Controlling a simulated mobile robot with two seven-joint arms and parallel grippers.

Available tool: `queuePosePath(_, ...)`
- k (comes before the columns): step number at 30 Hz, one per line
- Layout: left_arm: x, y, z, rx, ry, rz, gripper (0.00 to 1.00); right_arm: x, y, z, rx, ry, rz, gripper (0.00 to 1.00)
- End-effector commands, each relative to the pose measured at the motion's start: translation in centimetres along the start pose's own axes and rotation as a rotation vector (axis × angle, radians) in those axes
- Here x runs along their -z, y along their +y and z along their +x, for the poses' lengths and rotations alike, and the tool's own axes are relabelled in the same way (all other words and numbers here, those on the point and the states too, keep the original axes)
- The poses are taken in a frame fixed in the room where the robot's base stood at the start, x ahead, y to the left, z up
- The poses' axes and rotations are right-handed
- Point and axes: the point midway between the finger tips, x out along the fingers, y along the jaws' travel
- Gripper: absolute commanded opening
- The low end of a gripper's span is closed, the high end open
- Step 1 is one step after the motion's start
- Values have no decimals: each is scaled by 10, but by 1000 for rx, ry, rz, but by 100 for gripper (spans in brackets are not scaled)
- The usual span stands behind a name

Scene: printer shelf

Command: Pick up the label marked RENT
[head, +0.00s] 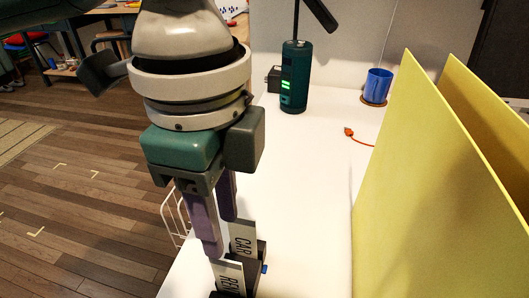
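The label lettered REN (230,277), its last letter out of sight, stands upright in a dark holder at the bottom of the head view. It is white with black letters. A second white label, lettered CAR (243,240), stands just behind it, partly hidden. My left gripper (221,236) points down from above with its two purple fingers apart. Its nearer fingertip is just above and beside the top of the REN label; whether they touch I cannot tell. The farther finger is near the CAR label. My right gripper is not in view.
A yellow panel (420,180) rises at the right, with another behind it. A green device (294,80) with lit bars and a blue cup (377,86) stand at the back of the white surface (310,200). An orange cable (350,132) lies there. The middle is clear.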

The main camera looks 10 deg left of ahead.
Motion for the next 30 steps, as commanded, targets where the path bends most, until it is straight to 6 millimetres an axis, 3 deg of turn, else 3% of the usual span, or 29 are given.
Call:
queuePosePath(3, 0, 1, 23, -3, -1, -1, 39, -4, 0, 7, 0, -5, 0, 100)
queuePosePath(10, 0, 2, 44, -1, 1, 0, 39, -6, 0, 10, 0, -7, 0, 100)
queuePosePath(18, -2, 3, 84, 0, 1, 0, 39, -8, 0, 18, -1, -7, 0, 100)
queuePosePath(26, -2, 3, 87, 2, 2, 0, 39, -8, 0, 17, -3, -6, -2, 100)
queuePosePath(30, -2, 3, 87, 2, 3, 0, 26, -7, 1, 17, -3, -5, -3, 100)
